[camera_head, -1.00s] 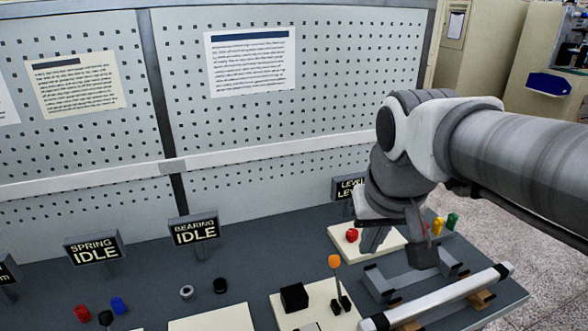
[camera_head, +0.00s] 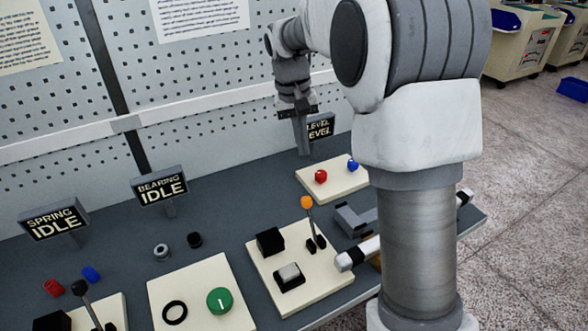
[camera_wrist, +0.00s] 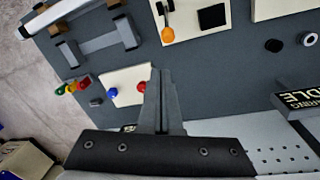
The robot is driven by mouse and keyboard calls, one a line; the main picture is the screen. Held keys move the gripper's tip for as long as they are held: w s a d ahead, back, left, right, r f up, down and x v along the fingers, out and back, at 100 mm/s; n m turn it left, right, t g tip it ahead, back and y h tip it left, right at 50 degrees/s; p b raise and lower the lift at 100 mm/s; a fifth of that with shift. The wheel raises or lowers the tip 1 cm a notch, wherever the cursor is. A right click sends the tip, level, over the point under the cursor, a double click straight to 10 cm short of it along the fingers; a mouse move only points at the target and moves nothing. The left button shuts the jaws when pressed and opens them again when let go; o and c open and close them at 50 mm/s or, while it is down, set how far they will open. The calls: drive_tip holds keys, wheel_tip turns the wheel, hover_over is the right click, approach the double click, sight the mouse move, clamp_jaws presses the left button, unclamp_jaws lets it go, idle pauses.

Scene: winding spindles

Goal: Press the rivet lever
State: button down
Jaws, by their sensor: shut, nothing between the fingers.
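A lever with an orange knob (camera_head: 307,203) stands upright on a cream plate (camera_head: 325,277), beside a black block (camera_head: 270,241); no label tells whether it is the rivet lever. In the wrist view its orange knob (camera_wrist: 167,35) is above the fingertips in the picture. My gripper (camera_head: 304,151) is shut and empty, pointing down beside the LEVEL sign (camera_head: 320,128), behind and apart from the lever. Its closed fingers also show in the wrist view (camera_wrist: 160,77). Another lever, with a black knob (camera_head: 80,288), is at lower left.
A grey bracket (camera_head: 352,221) and a white bar (camera_head: 357,254) are to the right. The pegboard (camera_head: 215,90) stands behind.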

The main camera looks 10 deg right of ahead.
sight(310, 219)
drive_tip(key=w+f+g, duration=0.1)
drive_tip(key=w+f, duration=0.3)
drive_tip(key=f, duration=0.2)
drive_tip(key=shift+w+a+h, duration=0.2)
drive_tip(key=shift+w+h, duration=0.1)
drive_tip(key=shift+w, duration=0.1)
drive_tip(key=shift+f, duration=0.1)
drive_tip(key=s+d+f, duration=0.1)
drive_tip(key=s+f, duration=0.3)
drive_tip(key=f, duration=0.4)
drive_tip(key=shift+s, duration=0.3)
drive_tip(key=shift+d+f, duration=0.1)
